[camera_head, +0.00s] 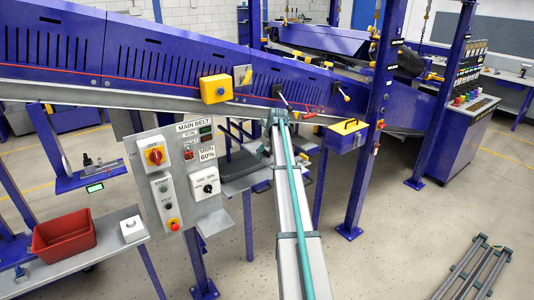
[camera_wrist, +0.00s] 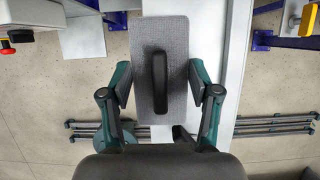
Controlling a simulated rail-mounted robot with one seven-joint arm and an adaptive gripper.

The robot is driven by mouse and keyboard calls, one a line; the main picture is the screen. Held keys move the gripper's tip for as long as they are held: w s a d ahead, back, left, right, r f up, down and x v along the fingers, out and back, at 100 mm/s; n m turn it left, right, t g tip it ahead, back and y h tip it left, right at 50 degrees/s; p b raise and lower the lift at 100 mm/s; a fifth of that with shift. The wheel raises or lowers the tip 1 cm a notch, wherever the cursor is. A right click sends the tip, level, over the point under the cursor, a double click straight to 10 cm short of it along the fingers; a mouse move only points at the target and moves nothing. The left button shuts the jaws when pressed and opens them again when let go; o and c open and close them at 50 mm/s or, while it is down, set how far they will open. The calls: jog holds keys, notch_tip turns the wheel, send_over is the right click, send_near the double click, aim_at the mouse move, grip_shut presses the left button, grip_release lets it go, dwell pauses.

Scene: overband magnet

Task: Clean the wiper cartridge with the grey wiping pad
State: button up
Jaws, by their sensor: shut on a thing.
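The grey wiping pad (camera_wrist: 175,38) is a flat rectangular plate with a black handle in the wrist view. My gripper (camera_wrist: 160,86) is shut on the pad, with its dark green and grey fingers on either side of it. The pad reaches forward beyond the fingertips. In the head view, my arm runs up to the conveyor's side, and the pad cannot be made out at its far end. I cannot identify the wiper cartridge with certainty in either view.
A purple conveyor frame (camera_head: 150,55) crosses the head view. The main belt control panel (camera_head: 178,172) stands left of my arm. A red bin (camera_head: 64,235) and a white box (camera_head: 132,229) are on the left bench. A yellow box (camera_head: 347,128) hangs right. Floor at lower right holds rails (camera_head: 474,270).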

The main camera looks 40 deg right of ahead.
jog(key=shift+r+p, duration=1.1)
jog(key=shift+r, duration=1.85)
jog(key=shift+r, duration=0.15)
jog(key=shift+r, duration=1.35)
jog(key=shift+a, duration=0.1)
